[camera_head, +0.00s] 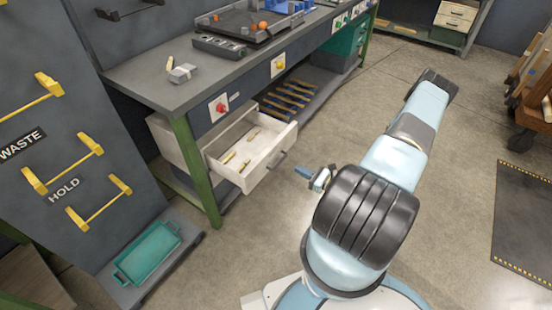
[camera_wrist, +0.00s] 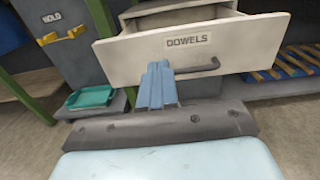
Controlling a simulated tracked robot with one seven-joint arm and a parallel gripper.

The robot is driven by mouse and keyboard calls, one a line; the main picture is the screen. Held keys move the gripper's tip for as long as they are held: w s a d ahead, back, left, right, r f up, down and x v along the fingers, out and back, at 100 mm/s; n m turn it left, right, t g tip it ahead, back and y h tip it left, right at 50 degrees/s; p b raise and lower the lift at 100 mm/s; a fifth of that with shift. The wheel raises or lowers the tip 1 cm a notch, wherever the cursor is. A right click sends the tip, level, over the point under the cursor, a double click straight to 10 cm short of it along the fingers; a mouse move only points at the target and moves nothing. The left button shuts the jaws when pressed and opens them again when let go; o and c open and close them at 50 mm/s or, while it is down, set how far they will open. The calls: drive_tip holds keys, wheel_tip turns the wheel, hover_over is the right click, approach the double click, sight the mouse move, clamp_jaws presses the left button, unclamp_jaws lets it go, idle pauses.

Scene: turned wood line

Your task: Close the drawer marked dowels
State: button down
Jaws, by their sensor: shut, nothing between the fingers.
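The drawer marked DOWELS (camera_wrist: 240,46) is pulled out, its pale front facing me in the wrist view with a dark bar handle (camera_wrist: 198,68). In the head view the drawer (camera_head: 268,168) sticks out from under the workbench and holds several wooden dowels. My gripper (camera_wrist: 157,68) has its blue fingers shut and empty, in front of the lower part of the drawer front, left of the handle's right end. In the head view my gripper (camera_head: 303,172) is right of the drawer front with a gap of floor showing between. Contact cannot be told from the wrist view.
The workbench (camera_head: 140,82) has a green leg (camera_head: 195,172) left of the drawer. A shelf with several blue-and-wood pieces (camera_head: 288,98) lies right of it. A teal tray (camera_head: 148,252) sits low at left, below the HOLD panel.

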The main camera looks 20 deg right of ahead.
approach(267, 156)
drive_tip(key=x, duration=0.7)
drive_tip(key=shift+w+d, duration=0.1)
